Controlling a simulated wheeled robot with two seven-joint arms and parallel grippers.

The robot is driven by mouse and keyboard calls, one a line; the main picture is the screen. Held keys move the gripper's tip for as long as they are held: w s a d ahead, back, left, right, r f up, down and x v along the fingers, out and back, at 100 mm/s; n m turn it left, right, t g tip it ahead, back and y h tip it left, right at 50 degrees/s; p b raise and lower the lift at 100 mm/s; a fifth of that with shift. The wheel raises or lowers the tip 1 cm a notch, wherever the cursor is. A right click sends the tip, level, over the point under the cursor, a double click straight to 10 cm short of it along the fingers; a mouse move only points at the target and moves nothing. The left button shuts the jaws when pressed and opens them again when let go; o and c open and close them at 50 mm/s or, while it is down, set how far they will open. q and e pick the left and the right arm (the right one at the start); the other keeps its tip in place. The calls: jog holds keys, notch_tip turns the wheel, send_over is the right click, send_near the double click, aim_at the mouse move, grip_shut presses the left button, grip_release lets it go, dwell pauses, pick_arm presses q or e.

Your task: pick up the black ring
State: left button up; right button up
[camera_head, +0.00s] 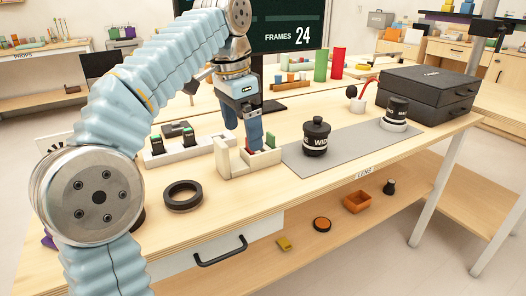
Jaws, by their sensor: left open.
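The black ring (183,196) lies flat on the wooden table (233,209), near its front edge and left of the middle. My left gripper (254,146) points down over a small cream holder (236,163) with a green piece in it, to the right of the ring and a little farther back. Its fingers overlap the holder in the picture, and I cannot tell whether they touch it. I see nothing held between them. The gripper is apart from the ring. My right gripper is not in view.
A grey mat (348,147) to the right holds a black lidded jar (316,137) and a black-and-white jar (396,112). Black cases (426,93) stand at the far right. A cream rack (183,149) stands behind the ring. Table space right of the ring is clear.

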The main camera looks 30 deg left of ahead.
pick_arm(q)
jog(key=s+a+m, duration=0.5)
jog(key=a, duration=0.2)
jog(key=m+g+b, duration=0.1)
jog(key=m, duration=0.3)
send_over(182, 188)
jog(key=s+d, duration=0.2)
jog(key=shift+y, duration=0.4)
jog(key=f, duration=0.6)
jog(key=shift+s+d, duration=0.15)
jog(key=shift+d, duration=0.05)
notch_tip(182, 188, down, 6)
jog(key=shift+f+b, duration=0.1)
jog(key=shift+b, duration=0.55)
jog(key=c, duration=0.8)
